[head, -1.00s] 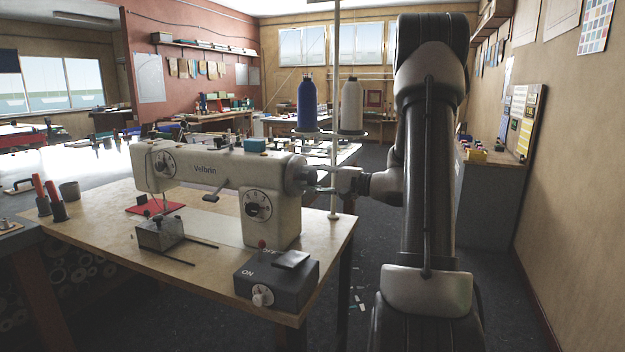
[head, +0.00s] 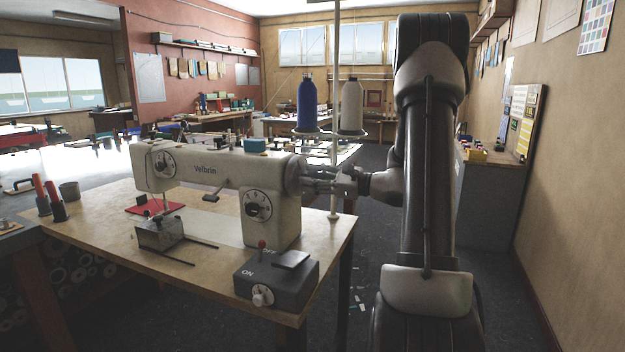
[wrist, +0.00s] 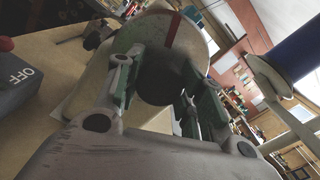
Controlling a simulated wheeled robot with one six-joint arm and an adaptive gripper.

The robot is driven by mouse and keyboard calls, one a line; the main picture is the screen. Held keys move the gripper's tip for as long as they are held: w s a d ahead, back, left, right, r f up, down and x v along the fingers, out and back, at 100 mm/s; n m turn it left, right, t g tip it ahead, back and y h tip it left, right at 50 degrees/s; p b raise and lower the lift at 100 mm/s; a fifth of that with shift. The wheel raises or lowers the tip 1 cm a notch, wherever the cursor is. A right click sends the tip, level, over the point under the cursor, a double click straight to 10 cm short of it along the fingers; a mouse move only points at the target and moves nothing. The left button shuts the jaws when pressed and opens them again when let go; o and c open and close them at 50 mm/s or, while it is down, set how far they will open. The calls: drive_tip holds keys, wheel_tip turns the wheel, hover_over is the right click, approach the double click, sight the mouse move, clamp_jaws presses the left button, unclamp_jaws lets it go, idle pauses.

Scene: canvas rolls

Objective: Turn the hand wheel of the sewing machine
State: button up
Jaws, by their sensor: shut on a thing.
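The cream sewing machine (head: 215,170) stands on a wooden table. Its hand wheel (head: 293,174) is at the machine's right end, partly hidden by my gripper (head: 312,178). In the wrist view the hand wheel (wrist: 195,48) is a pale disc with a red mark on its rim, near the top, and a dark round middle. My gripper (wrist: 155,85) has one finger on each side of this dark middle and is shut on the wheel. The exact contact of the pads is hard to see.
A dark switch box (head: 277,280) with a red-tipped lever sits at the table's front right. A blue thread cone (head: 307,105) and a white one (head: 351,107) stand on a post behind the wheel. Open floor lies right of the table.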

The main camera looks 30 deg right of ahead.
drive_tip(key=m, duration=0.5)
drive_tip(key=shift+f+m, duration=0.1)
drive_tip(key=shift+m, duration=0.2)
drive_tip(key=m, duration=0.4)
drive_tip(key=shift+m, duration=0.4)
drive_tip(key=o, duration=1)
drive_tip(key=shift+o, duration=0.2)
drive_tip(key=v, duration=1.2)
drive_tip(key=shift+d, duration=0.15)
